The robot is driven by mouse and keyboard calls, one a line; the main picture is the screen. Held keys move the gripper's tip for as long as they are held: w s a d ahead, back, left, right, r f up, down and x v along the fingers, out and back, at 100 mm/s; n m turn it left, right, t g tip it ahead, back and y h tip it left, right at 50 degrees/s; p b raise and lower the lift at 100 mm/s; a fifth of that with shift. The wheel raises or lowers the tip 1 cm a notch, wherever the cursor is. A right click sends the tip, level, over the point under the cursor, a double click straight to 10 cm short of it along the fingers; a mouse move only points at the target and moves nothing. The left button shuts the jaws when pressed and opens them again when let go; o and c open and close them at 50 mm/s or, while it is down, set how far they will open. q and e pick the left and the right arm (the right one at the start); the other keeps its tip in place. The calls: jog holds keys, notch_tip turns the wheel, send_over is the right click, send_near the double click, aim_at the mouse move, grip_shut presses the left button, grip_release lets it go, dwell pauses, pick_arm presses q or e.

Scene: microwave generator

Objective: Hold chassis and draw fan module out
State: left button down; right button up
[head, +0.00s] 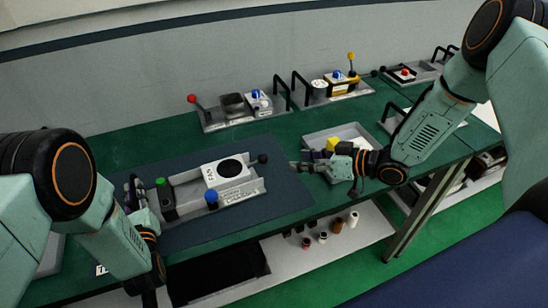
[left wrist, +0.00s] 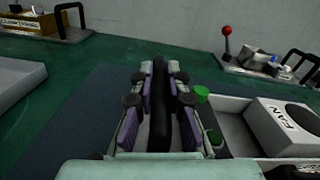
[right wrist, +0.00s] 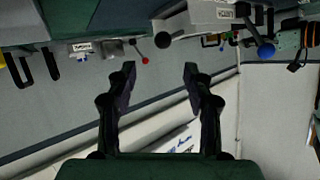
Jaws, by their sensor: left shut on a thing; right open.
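The grey chassis (head: 238,196) lies on the dark blue mat. The white fan module (head: 228,172) with a round black fan face sits in its right part; its FAN label shows in the left wrist view (left wrist: 282,128). A black-tipped lever stands at the chassis's right end. My left gripper (head: 138,190) is at the chassis's left end, shut on an upright black handle (left wrist: 160,105) that shows between its fingers. My right gripper (head: 300,167) is open and empty, right of the chassis and apart from it; its spread fingers show in the right wrist view (right wrist: 160,75).
A green knob (head: 160,182) and a blue knob (head: 211,196) stand on the chassis. A grey tray (head: 351,131) with a yellow block (head: 332,144) is by my right gripper. Several other units with handles line the back of the green bench. The mat's front is clear.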

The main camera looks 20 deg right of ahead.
pick_arm(q)
jog(key=shift+s+f, duration=0.15)
jog(key=shift+f, duration=0.15)
pick_arm(e)
jog(key=shift+v, duration=0.75)
pick_arm(q)
jog(key=c, duration=1.7)
grip_release()
jog(key=shift+c, duration=0.2)
jog(key=o, duration=0.4)
jog(key=shift+w, duration=0.25)
jog(key=shift+o, duration=0.4)
jog(key=shift+r, duration=0.1)
pick_arm(e)
jog(key=shift+w, duration=0.15)
pick_arm(q)
jog(key=shift+s+r, duration=0.1)
jog(key=shift+s, duration=0.05)
jog(key=s, duration=1.1)
jog(key=shift+d, duration=0.3)
jog(key=shift+s, duration=0.4)
pick_arm(e)
jog(key=shift+f, duration=0.1)
